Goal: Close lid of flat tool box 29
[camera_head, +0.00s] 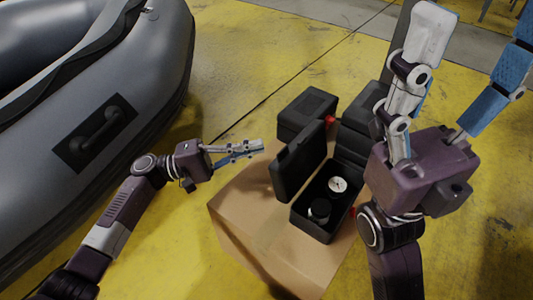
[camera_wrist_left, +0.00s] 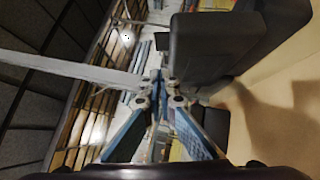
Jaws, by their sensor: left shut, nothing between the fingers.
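The flat tool box (camera_head: 312,228) is black and sits on a cardboard box. Its lid (camera_head: 300,160) stands up, open, along the left side. Inside lie a gauge with a white dial (camera_head: 338,184) and a dark round item (camera_head: 320,208). My left gripper (camera_head: 260,147) is shut and empty, just left of the raised lid, with a small gap in the head view. In the left wrist view its fingertips (camera_wrist_left: 165,84) meet beside a dark panel (camera_wrist_left: 212,48), probably the lid. My right gripper (camera_head: 476,20) is open at the right, its fingers spread wide and pointing up.
The cardboard box (camera_head: 240,215) has bare top at its left and front. More black cases (camera_head: 307,110) stand behind the tool box, with a small red part (camera_head: 330,120) between. A grey inflatable boat (camera_head: 150,70) fills the left. Yellow floor (camera_head: 270,50) is clear between.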

